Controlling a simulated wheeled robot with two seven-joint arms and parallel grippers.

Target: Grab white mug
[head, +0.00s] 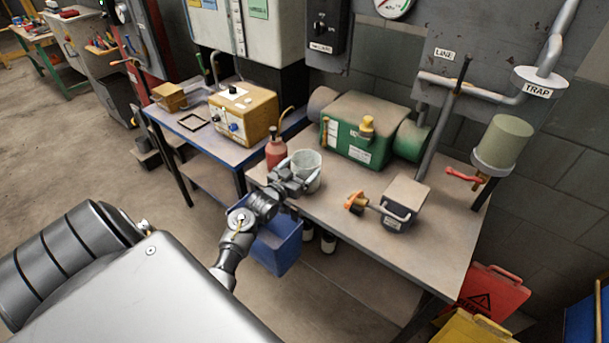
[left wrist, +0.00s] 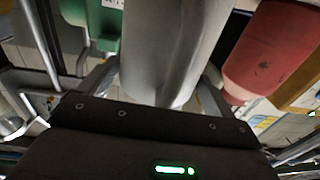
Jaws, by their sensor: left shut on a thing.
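The white mug (head: 307,170) stands at the left end of the workbench in the head view, its open top facing up. My left gripper (head: 291,175) is at the mug's near left side and is shut on it. In the left wrist view the mug's pale wall (left wrist: 168,45) fills the space between the two fingers (left wrist: 160,85). The fingertips are hidden by the mug or out of frame. Whether the mug touches the bench cannot be told. My right gripper does not show.
A red bottle (head: 276,151) stands close behind and left of the mug. A green machine (head: 359,130) is at the bench's back. A grey box with a handle (head: 404,203) sits to the right. A blue bin (head: 277,245) is below the front edge. The bench front is mostly clear.

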